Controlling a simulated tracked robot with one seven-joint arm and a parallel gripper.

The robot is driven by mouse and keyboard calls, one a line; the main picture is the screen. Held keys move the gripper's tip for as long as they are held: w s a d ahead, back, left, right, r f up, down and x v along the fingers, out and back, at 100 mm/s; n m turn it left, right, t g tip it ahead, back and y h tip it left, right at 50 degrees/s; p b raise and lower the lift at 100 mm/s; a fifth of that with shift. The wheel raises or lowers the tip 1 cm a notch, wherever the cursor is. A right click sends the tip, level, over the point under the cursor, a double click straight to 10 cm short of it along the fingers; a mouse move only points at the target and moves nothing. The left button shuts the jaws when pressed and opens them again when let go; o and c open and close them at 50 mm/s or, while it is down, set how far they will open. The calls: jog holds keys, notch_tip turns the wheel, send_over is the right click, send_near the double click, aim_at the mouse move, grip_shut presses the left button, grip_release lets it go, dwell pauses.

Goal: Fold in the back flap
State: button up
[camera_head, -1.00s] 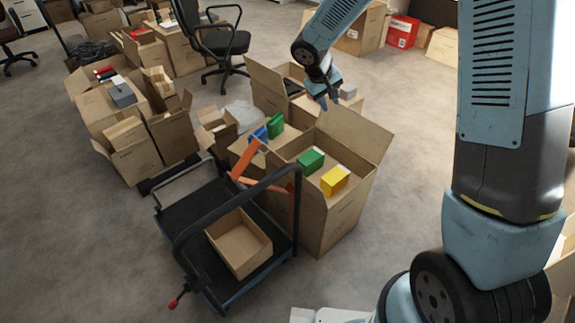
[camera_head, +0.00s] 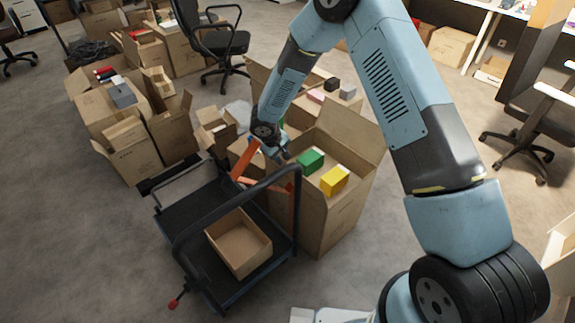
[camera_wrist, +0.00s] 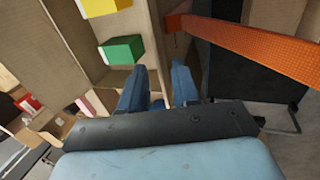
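The large open carton (camera_head: 335,220) stands at the right of the cart, with a green block (camera_head: 311,160) and a yellow block (camera_head: 334,180) inside. Its back flap (camera_head: 347,132) stands up and leans outward along the far edge. My gripper (camera_head: 282,153) is at the carton's far left corner, to the left of the green block and apart from most of the flap. In the wrist view, my gripper's two fingers (camera_wrist: 157,76) are apart, with a cardboard strip showing beyond them. The green block (camera_wrist: 122,50) is beyond the left finger. I cannot tell whether the fingers touch cardboard.
An orange bar (camera_wrist: 250,45) passes close to the right finger in the wrist view. A black cart (camera_head: 180,215) with a small open box (camera_head: 240,262) stands at the left. More open cartons (camera_head: 122,150) lie farther left. Grey floor is free in front.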

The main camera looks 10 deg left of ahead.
aim_at(285, 163)
jog(key=shift+x, duration=2.95)
jog(key=shift+c, duration=0.2)
grip_shut()
jog(key=shift+d, duration=0.3)
jog(key=shift+w, duration=0.1)
